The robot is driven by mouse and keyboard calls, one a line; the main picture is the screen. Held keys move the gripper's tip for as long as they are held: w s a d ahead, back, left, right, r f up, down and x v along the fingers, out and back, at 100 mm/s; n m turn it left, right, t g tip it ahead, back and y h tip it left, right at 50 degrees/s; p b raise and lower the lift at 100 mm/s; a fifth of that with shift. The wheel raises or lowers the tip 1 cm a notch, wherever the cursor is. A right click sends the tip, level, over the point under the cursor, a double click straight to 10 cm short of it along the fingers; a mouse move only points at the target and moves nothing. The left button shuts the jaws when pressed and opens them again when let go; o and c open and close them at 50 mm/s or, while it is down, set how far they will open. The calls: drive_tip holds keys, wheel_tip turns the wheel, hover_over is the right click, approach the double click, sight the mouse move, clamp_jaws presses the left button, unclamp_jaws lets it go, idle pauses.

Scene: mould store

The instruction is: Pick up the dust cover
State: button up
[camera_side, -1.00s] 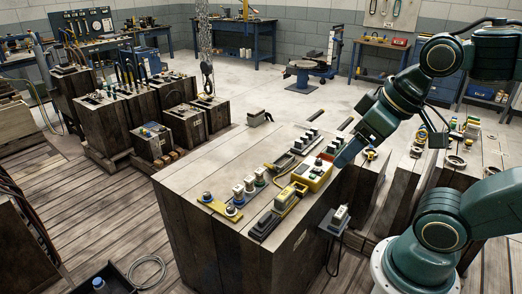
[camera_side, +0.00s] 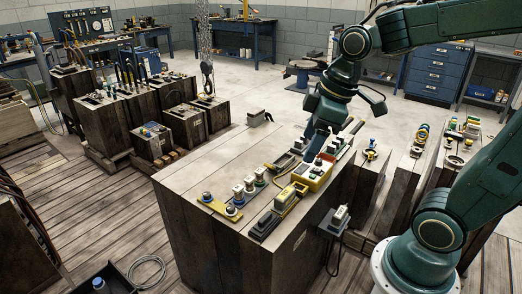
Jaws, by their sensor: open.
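My gripper (camera_side: 311,150) is open. It hangs pointing down over the right back part of the wooden block-top table (camera_side: 215,160), close to a yellow box (camera_side: 312,180) with small parts on it. From this view I cannot tell whether it touches anything, and the arm hides part of what lies behind it. I cannot make out for certain which piece is the dust cover. A low yellow-edged tray (camera_side: 283,163) lies to the left of the gripper.
A yellow plate with knobs (camera_side: 217,208), small upright parts (camera_side: 250,186) and a yellow-and-dark block (camera_side: 283,202) stand near the front. A grey piece (camera_side: 257,118) sits at the back left edge. The table's left part is clear.

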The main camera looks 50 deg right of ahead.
drive_tip(key=w+d+f+n+g+y, duration=0.2)
drive_tip(key=w+d+f+n, duration=0.3)
drive_tip(key=w+f, duration=0.45)
drive_tip(key=n+g+y, duration=0.2)
drive_tip(key=n, duration=0.5)
approach(265, 216)
drive_tip(key=v, duration=0.3)
drive_tip(key=shift+s+d+r, duration=0.1)
drive_tip(key=shift+s+r, duration=0.05)
drive_tip(key=shift+r, duration=0.15)
drive_tip(key=shift+x, duration=4.3)
drive_tip(key=shift+f, duration=0.1)
drive_tip(key=shift+x, duration=2.55)
drive_tip(key=c, duration=1.1)
